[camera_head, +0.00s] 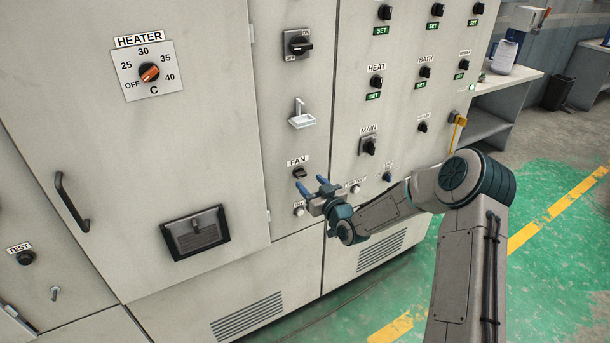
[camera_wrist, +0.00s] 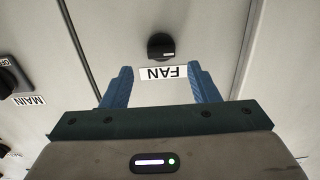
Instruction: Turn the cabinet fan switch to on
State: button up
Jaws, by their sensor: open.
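The fan switch (camera_head: 299,173) is a small black knob under the FAN label (camera_head: 298,161) on the cabinet's narrow panel. In the wrist view the black fan switch (camera_wrist: 161,46) shows upside down, above the FAN label (camera_wrist: 163,72) and beyond the fingertips. My gripper (camera_head: 313,184) is open, with its two blue fingers pointing at the panel just below the switch. In the wrist view my gripper (camera_wrist: 160,82) has its fingers on either side of the FAN label, with nothing between them. The fingers look apart from the knob. The exact gap is unclear.
The MAIN switch (camera_head: 369,146) and several other knobs sit on the panel to the right. A small white holder (camera_head: 301,118) sticks out above the FAN label. A heater dial (camera_head: 149,72) and a black door handle (camera_head: 71,202) are on the left door.

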aim_at(302, 175)
jog(key=shift+p+x, duration=0.4)
jog(key=shift+x, duration=1.8)
jog(key=shift+a, duration=0.1)
jog(key=shift+s, duration=0.1)
jog(key=c, duration=1)
